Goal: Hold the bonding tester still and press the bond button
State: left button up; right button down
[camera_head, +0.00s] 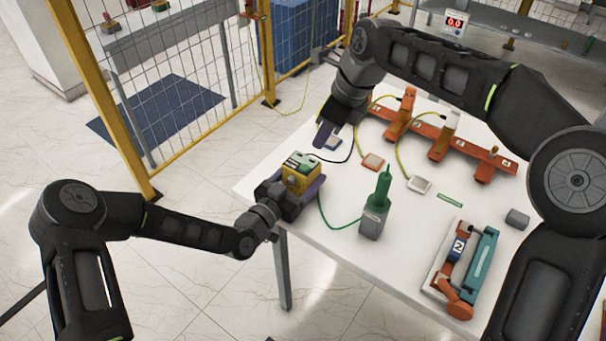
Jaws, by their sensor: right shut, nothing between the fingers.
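The bonding tester (299,180), a small yellow box with a pale green and dark top, is at the table's left edge. My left gripper (293,192) reaches in from the left, with its fingers on both sides of the tester's lower part, and looks shut on it. My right gripper (322,137) points down above the table, just behind and a little to the right of the tester, shut and empty. It appears apart from the tester. The bond button is too small to tell on the top face.
A green probe in a grey holder (372,222) stands right of the tester, with a green cable between. An orange rack (439,147) with several fittings lies at the back. A teal and orange fixture (466,265) sits at the front right. A yellow-framed fence (180,90) stands behind.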

aim_at(307, 170)
dwell(0.3)
jog(key=a+n+t, duration=0.1)
jog(key=t, duration=0.1)
jog(key=a+r+n+t+y, duration=0.1)
jog(key=w+a+r+n+t, duration=0.1)
jog(key=t, duration=0.1)
jog(key=shift+t+y, duration=0.3)
jog(key=shift+y, duration=0.1)
jog(key=shift+f, duration=0.1)
jog(key=shift+f, duration=4.35)
jog(key=shift+f, duration=0.1)
